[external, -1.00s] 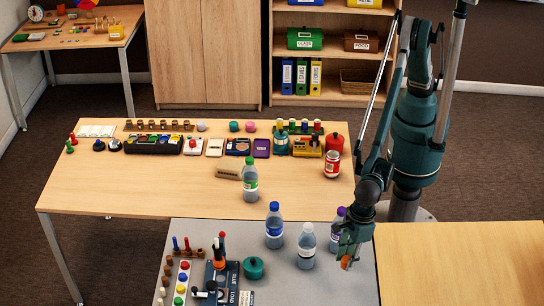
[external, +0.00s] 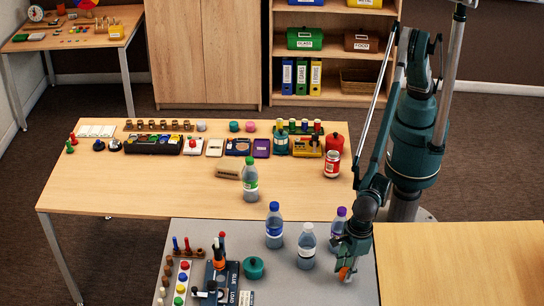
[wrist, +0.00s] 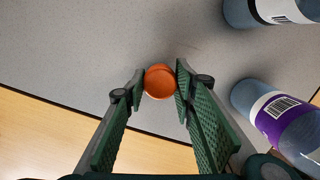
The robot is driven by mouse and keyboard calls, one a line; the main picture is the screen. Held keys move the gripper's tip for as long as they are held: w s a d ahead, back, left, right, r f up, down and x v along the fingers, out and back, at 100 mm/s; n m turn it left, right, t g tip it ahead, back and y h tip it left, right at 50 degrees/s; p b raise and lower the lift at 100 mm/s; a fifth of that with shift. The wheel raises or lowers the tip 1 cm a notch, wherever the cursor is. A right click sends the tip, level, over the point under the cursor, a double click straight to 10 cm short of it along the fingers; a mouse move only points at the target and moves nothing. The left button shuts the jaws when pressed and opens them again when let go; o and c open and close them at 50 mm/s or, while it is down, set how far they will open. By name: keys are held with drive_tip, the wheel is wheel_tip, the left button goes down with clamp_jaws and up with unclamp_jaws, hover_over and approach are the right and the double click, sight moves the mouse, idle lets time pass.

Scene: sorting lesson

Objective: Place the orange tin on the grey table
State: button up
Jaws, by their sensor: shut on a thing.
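The orange tin (wrist: 159,82) shows in the wrist view between the two green finger pads of my gripper (wrist: 160,88), which is shut on it. In the external view my gripper (external: 346,272) is low over the right part of the grey table (external: 335,292), and a bit of the orange tin (external: 344,274) shows at its fingertips. The tin looks close to the grey surface; I cannot tell if it touches. Most of the tin's side is hidden by the fingers.
A purple-capped bottle (external: 338,222) stands right behind my gripper. A white-capped bottle (external: 307,246) is just to its left, and a blue-capped bottle (external: 274,226) farther left. A wooden table (external: 470,265) adjoins on the right. The front middle of the grey table is clear.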

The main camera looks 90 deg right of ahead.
drive_tip(key=shift+f, duration=0.6)
drive_tip(key=shift+f, duration=0.15)
drive_tip(key=o, duration=0.9)
drive_tip(key=r, duration=0.4)
drive_tip(key=s+r+p, duration=0.1)
drive_tip(key=r, duration=0.3)
drive_tip(key=r+p, duration=0.1)
drive_tip(key=r, duration=0.3)
drive_tip(key=shift+s+d+r, duration=0.1)
drive_tip(key=shift+s+d, duration=0.1)
drive_tip(key=shift+d, duration=0.05)
